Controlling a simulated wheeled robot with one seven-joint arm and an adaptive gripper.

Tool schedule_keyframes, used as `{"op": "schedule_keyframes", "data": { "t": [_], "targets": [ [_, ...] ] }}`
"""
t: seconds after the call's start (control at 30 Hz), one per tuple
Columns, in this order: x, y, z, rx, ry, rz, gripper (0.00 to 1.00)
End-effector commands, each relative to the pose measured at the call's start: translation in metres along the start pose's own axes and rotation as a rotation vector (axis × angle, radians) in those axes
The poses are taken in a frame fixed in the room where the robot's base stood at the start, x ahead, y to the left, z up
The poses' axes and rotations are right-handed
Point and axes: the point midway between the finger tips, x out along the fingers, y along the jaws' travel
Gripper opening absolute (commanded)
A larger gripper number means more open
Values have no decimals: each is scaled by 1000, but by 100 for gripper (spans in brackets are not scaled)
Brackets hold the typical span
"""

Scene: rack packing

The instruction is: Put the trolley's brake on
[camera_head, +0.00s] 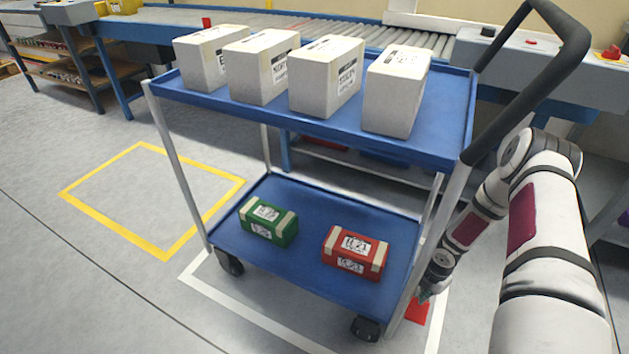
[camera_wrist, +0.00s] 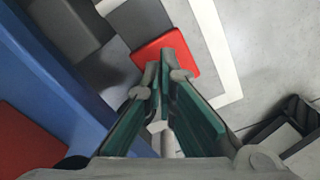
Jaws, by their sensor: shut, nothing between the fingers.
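The blue two-shelf trolley (camera_head: 330,127) stands on the floor inside a white-taped outline. Its red brake pedal (camera_head: 418,312) shows low at the right end, by the right front leg; it also shows in the wrist view as a red pad (camera_wrist: 178,48) just past my fingertips. My gripper (camera_head: 424,296) reaches down beside the trolley's right end, above the pedal. In the wrist view its green-padded fingers (camera_wrist: 163,80) come together with nothing between them. I cannot tell whether the tips touch the pedal. The fingers cover part of it.
White boxes (camera_head: 328,76) stand on the top shelf. A green box (camera_head: 268,221) and a red box (camera_head: 355,253) lie on the lower shelf. The black push handle (camera_head: 527,83) rises near my arm. A conveyor (camera_head: 330,28) runs behind. A yellow floor square (camera_head: 150,197) at left is empty.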

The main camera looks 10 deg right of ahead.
Motion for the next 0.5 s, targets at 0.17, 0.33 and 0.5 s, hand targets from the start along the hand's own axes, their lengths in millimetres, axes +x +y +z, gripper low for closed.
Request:
{"op": "schedule_keyframes", "data": {
  "t": [0.17, 0.33, 0.5],
  "targets": [
    [-15, 0, 0, 1, 0, 0, 0],
    [-27, 0, -1, 1, 1, 0, 0],
    [-40, 0, 0, 1, 1, 0, 0]
  ]
}}
